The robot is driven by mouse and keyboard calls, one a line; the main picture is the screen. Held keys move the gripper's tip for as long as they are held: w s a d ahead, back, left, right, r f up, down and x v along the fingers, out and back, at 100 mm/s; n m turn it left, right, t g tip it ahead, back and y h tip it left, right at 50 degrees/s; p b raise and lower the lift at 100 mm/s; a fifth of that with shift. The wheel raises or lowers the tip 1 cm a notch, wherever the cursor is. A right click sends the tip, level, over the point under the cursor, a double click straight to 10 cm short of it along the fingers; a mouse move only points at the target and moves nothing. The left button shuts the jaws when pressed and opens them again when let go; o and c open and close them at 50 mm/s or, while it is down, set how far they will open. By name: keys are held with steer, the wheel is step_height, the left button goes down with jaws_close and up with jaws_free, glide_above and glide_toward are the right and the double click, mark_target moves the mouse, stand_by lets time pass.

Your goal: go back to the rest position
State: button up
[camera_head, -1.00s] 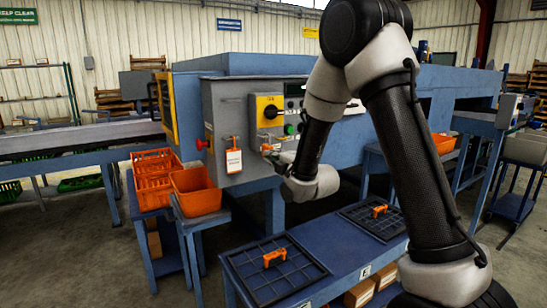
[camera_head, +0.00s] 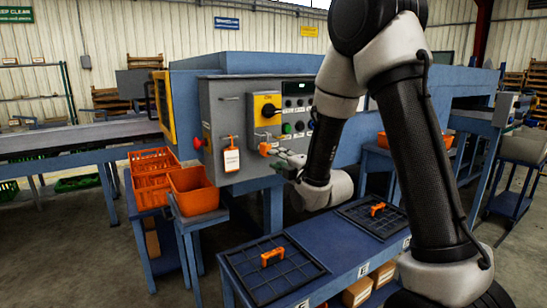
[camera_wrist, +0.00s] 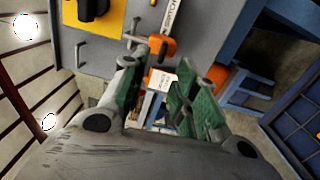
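My gripper (camera_head: 281,160) is in front of the grey control cabinet (camera_head: 222,112), at the right end of my forearm's reach toward it. In the wrist view its two green-padded fingers (camera_wrist: 155,80) stand apart with a gap between them. They hold nothing that I can see. An orange padlock-like piece (camera_head: 265,148) is on the cabinet just left of the fingertips. It also shows beyond the fingers in the wrist view (camera_wrist: 163,44). A white tag (camera_head: 232,159) with an orange top hangs on the cabinet front, further left.
A blue table (camera_head: 335,256) with two black grid trays (camera_head: 255,286), each with an orange handle piece, stands below my arm. Orange crates (camera_head: 197,200) stand at left. Concrete floor is open at far right and front left.

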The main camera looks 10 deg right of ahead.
steer(key=shift+v, duration=1.05)
steer(key=s+d+f+m+g+h, duration=0.25)
steer(key=f+m+g, duration=0.35)
steer(key=f, duration=0.6)
steer(key=s+d+f+m+g+h, duration=0.25)
steer(key=s+m+g, duration=0.2)
steer(key=s, duration=0.35)
steer(key=s+d+r+m, duration=0.2)
steer(key=s+r+m, duration=0.1)
steer(key=s+r, duration=0.3)
steer(key=s+d+r+m+g, duration=0.1)
steer(key=s+d+r+m, duration=0.2)
steer(key=s+r, duration=0.3)
steer(key=s+d+r+m+g, duration=0.1)
steer(key=s+d+r+m, duration=0.2)
steer(key=s, duration=1)
step_height(320, 180, up, 3)
steer(key=shift+d+r+m+h, duration=0.2)
steer(key=shift+m+h, duration=0.1)
steer(key=shift+m, duration=0.75)
